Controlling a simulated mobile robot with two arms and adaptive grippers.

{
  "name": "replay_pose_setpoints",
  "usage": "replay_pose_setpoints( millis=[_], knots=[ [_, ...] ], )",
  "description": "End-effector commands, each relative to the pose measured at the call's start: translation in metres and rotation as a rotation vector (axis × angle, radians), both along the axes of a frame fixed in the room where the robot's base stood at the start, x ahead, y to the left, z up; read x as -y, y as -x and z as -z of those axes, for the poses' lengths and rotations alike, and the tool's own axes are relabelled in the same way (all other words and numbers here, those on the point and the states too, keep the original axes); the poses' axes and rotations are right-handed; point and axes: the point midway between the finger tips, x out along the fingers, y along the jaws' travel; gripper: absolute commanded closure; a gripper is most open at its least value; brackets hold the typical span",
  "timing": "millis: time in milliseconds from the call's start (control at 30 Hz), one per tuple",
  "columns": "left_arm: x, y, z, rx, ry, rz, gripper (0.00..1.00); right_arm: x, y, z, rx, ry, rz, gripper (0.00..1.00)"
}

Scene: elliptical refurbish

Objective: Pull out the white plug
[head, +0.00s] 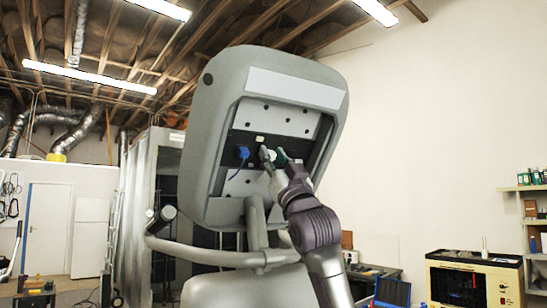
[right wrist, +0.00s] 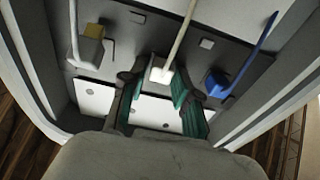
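The white plug (right wrist: 161,73) sits in the dark strip on the back of the console, with a pale cable running from it. It also shows in the head view (head: 271,155), partly covered by my gripper. My right gripper (right wrist: 156,88) is open, its green-padded fingers on either side of the white plug. The left finger stands apart from the plug; the right finger is close beside it, and I cannot tell whether it touches. In the head view the right gripper (head: 273,157) is at the middle of the panel. My left gripper is not in view.
A blue plug (right wrist: 217,84) with a blue cable is beside the white one and also shows in the head view (head: 242,152). A pale plug with a yellowish part (right wrist: 91,46) is on the other side. The console's raised grey rim (head: 214,130) surrounds the panel.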

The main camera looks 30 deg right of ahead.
Motion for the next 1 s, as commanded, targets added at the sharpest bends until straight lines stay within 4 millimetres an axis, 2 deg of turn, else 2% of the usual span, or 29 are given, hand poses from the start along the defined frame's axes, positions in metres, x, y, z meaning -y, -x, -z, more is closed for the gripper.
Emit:
replay_pose_setpoints(
  millis=[33,133,167,467,667,933,967,1000],
  knots=[
    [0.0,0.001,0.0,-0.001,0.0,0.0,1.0,0.0,0.0,0.0,0.0,0.0,0.0,0.82],
    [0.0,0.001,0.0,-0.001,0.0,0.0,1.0,0.0,0.0,0.0,0.0,0.0,0.0,0.99],
    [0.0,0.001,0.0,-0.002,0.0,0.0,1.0,0.0,0.0,0.0,0.0,0.0,0.0,1.0],
    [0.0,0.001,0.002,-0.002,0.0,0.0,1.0,0.0,0.001,0.001,0.0,0.0,0.0,1.0],
    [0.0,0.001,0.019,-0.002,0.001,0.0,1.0,-0.001,0.013,0.015,0.001,-0.001,-0.001,1.0],
    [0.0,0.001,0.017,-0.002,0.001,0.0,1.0,-0.002,0.013,0.013,-0.003,0.0,-0.001,1.0],
    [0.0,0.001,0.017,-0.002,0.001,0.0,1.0,-0.002,0.013,0.013,-0.003,0.0,-0.001,0.73],
    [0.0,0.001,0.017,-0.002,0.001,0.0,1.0,-0.002,0.013,0.013,-0.003,0.0,-0.001,0.67]
  ],
)
